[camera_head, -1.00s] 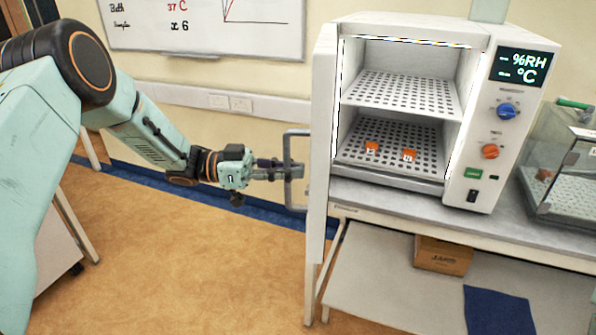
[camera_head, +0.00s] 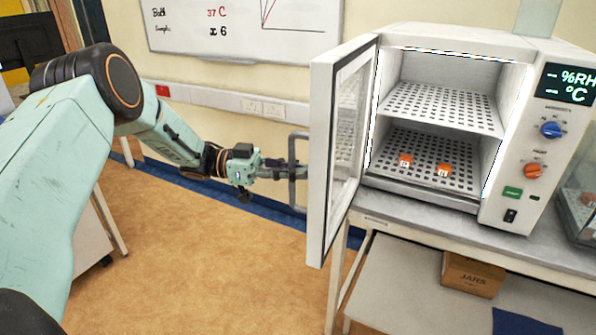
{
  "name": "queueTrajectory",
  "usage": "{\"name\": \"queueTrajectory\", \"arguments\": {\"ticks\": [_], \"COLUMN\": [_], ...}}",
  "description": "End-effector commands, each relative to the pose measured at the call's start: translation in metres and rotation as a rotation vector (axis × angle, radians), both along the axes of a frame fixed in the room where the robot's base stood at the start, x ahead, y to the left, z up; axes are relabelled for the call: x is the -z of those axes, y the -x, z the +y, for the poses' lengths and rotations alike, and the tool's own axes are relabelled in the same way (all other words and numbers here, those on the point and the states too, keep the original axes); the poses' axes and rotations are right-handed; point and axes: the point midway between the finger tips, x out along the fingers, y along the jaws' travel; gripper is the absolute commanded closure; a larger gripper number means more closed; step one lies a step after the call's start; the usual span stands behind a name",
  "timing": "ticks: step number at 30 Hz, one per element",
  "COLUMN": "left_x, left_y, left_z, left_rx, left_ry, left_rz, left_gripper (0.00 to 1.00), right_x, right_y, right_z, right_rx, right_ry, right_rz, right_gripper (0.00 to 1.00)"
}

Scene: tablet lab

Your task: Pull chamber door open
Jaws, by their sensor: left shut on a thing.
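The white chamber (camera_head: 453,58) stands on a bench at the right, with two perforated shelves inside. Its door (camera_head: 320,150) is hinged on the chamber's left side and stands open, swung out towards me, with part of its inner window showing. A grey bar handle (camera_head: 299,143) sits on the door's outer face. My left gripper (camera_head: 294,173) is shut on the handle, reaching in from the left. My right gripper is not in view.
Two orange labelled blocks (camera_head: 405,160) lie on the lower shelf. The chamber's bench (camera_head: 395,223) holds a glass-sided box at the far right. A cardboard box (camera_head: 470,275) sits on the shelf below. The floor left of the door is clear.

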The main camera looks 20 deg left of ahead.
Motion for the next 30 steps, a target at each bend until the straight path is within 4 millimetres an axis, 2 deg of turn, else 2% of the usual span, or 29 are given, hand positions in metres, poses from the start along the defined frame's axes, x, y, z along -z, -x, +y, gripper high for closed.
{"name": "queueTrajectory", "arguments": {"ticks": [6,7,15,25,30], "left_x": [0.002,0.002,0.002,0.001,0.001], "left_y": [0.002,0.002,0.002,0.001,0.006], "left_z": [0.001,0.001,0.001,0.003,0.022], "left_rx": [0.004,0.005,0.002,0.001,-0.003], "left_ry": [0.0,0.001,0.0,0.0,0.002], "left_rz": [0.005,0.006,0.004,0.003,0.003], "left_gripper": [1.0,0.88,0.66,0.65,0.65], "right_x": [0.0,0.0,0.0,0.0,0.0], "right_y": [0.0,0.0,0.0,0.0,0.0], "right_z": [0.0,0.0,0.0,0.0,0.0], "right_rx": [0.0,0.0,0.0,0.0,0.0], "right_ry": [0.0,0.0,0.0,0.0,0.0], "right_rz": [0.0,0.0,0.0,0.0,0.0], "right_gripper": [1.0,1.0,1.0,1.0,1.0]}}
